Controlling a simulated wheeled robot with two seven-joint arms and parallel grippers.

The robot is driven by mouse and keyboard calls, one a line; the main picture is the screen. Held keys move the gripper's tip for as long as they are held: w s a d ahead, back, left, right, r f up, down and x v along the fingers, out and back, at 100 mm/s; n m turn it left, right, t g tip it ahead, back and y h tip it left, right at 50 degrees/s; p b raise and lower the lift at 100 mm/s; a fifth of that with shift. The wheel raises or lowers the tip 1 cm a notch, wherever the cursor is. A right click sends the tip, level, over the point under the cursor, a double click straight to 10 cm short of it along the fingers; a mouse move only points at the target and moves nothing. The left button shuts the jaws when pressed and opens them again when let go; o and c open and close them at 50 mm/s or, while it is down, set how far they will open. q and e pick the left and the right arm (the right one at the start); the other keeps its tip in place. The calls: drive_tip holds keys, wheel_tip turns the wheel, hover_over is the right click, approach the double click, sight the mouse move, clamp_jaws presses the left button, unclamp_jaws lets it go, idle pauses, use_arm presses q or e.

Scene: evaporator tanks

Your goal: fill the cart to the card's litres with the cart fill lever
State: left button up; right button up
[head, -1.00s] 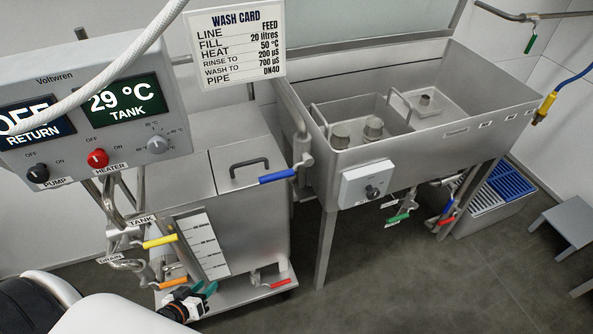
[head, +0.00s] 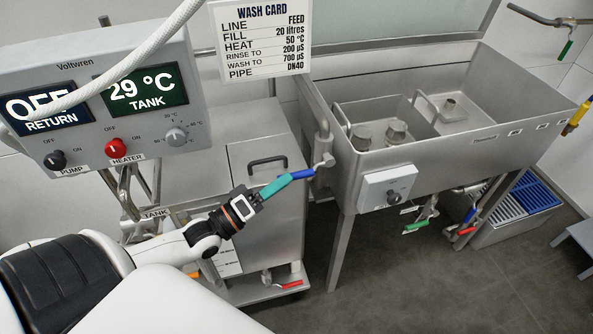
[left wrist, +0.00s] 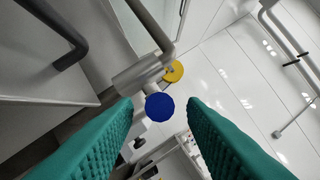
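The blue-handled lever (head: 301,174) is on the pipe between the cart and the sink. Its round blue end shows in the left wrist view (left wrist: 159,107). My left gripper (head: 288,182), with teal fingers, is at the handle's near end. In the left wrist view the fingers are apart, with the blue end between them and a gap on each side. The steel cart tank (head: 282,215) has its lid on. Its level scale (head: 228,262) is mostly hidden by my left arm. The wash card (head: 261,40) reads FILL 20 litres. My right gripper is out of view.
The control panel (head: 108,100) at left shows 29 °C TANK and OFF RETURN. A white hose crosses in front of it. A red lever (head: 290,285) is low on the cart. The steel sink (head: 440,155) stands at right, with green and red levers below.

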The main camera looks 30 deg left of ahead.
sight(296, 173)
use_arm(q)
drive_tip(key=shift+x, duration=2.35)
clamp_jaws()
